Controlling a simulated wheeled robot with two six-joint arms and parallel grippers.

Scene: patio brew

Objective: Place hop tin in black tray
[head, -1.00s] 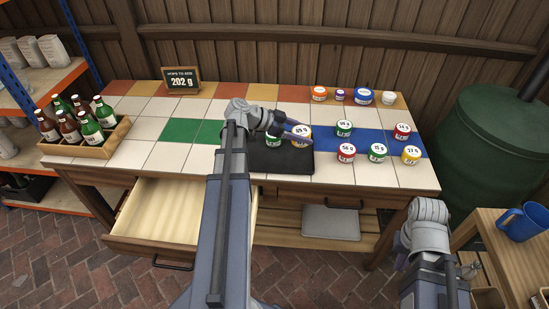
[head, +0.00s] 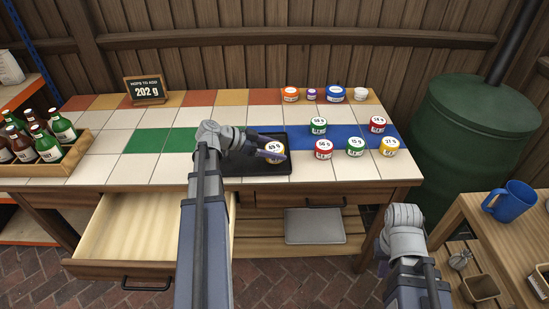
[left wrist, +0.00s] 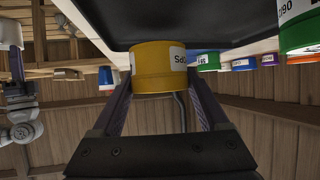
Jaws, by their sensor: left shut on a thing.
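My left gripper (head: 273,153) is shut on a yellow hop tin (head: 275,154) with a white label. The tin is over the right part of the black tray (head: 240,170), upright, at or just above its floor; I cannot tell if it touches. In the left wrist view the yellow tin (left wrist: 158,68) sits between both fingers, against the dark tray (left wrist: 200,22). My left arm hides part of the tray. Other hop tins stand right of the tray: green (head: 319,125), red (head: 324,149), green (head: 355,146), red (head: 378,124), yellow (head: 389,146). My right gripper (head: 383,268) is low at the right, its fingers unclear.
A sign (head: 145,90) reading 202 g stands at the back. A crate of bottles (head: 70,160) is on the left. An open drawer (head: 130,225) juts out below the tabletop. Small jars (head: 335,94) line the back. A blue mug (head: 509,201) is on the right table.

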